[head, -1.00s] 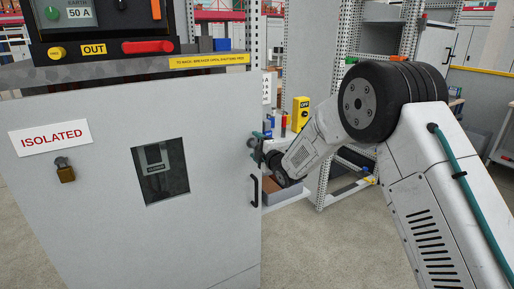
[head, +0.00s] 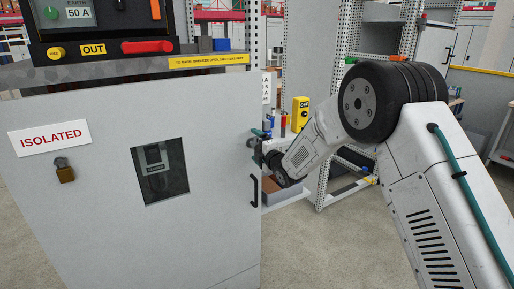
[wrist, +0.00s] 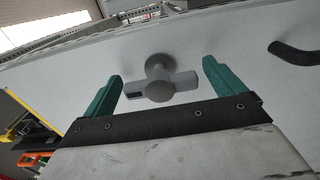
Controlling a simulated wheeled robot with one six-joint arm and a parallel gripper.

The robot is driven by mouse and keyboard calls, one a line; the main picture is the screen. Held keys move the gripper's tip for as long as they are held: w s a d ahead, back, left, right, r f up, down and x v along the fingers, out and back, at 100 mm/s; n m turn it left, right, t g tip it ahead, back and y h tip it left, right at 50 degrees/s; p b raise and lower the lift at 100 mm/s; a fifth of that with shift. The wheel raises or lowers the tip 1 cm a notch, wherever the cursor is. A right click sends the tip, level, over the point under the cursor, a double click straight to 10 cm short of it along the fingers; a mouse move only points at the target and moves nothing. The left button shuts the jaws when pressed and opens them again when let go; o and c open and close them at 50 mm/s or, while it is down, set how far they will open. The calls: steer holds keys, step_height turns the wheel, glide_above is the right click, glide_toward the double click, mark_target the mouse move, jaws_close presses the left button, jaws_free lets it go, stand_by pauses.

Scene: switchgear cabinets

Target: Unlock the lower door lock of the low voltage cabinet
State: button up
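In the wrist view a grey lock with a round boss and a crosswise key bar (wrist: 160,87) sits on the grey cabinet door (wrist: 240,50). My gripper (wrist: 162,70) is open, with one teal finger on each side of the bar. The bar's right end is close to the right finger; I cannot tell whether they touch. In the head view the lock (head: 251,142) is small at the door's right edge, above a black handle (head: 254,190), with my gripper (head: 262,138) beside it. The handle also shows in the wrist view (wrist: 295,53).
The door (head: 100,215) carries an ISOLATED sign (head: 50,138), a padlock (head: 65,174) and a dark window (head: 160,171). A breaker with a red handle (head: 147,47) stands above. Shelving (head: 345,100) and a yellow OFF box (head: 300,114) are behind my arm.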

steer(key=v, duration=0.7)
steer(key=shift+s+d, duration=0.2)
steer(key=shift+s, duration=0.1)
